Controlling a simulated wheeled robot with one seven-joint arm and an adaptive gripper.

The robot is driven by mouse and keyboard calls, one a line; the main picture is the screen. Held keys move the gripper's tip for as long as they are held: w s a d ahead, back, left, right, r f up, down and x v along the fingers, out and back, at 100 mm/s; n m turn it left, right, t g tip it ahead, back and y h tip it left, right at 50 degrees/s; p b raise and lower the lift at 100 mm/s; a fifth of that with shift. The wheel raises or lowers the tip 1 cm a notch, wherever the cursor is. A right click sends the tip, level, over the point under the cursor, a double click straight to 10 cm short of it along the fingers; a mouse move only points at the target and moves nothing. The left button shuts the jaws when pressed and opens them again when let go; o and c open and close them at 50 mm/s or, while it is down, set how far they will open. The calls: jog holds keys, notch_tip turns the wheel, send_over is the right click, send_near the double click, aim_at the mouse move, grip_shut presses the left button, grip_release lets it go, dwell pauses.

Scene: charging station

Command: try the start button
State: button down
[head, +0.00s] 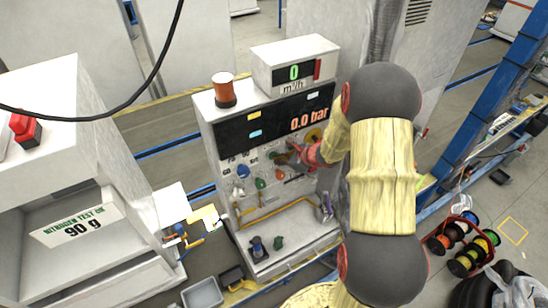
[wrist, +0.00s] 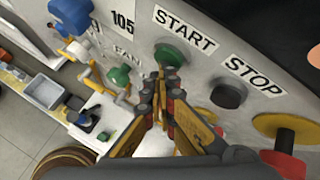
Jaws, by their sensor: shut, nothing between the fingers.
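The start button is a round green button (wrist: 170,55) under the START label (wrist: 184,30) on the grey panel, seen in the wrist view. My gripper (wrist: 163,82) is shut and empty, its tips overlapping the button's lower edge in the picture. I cannot tell whether they touch it. A dark round stop button (wrist: 228,95) sits to the right, below the STOP label (wrist: 254,75). In the head view my gripper (head: 296,156) is at the charging station's front panel, and my arm hides part of the panel's right side.
An orange beacon (head: 224,89) stands on top. A blue knob (wrist: 72,14) and a green knob (wrist: 118,76) stick out left of my gripper. A yellow disc with a red knob (wrist: 287,140) is at right.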

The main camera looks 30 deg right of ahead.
jog(key=shift+s, duration=0.1)
jog(key=shift+s+b, duration=0.4)
jog(key=shift+s, duration=0.35)
jog(key=s+b, duration=0.1)
jog(key=s, duration=0.4)
jog(key=shift+d, duration=0.1)
dwell(1.0)
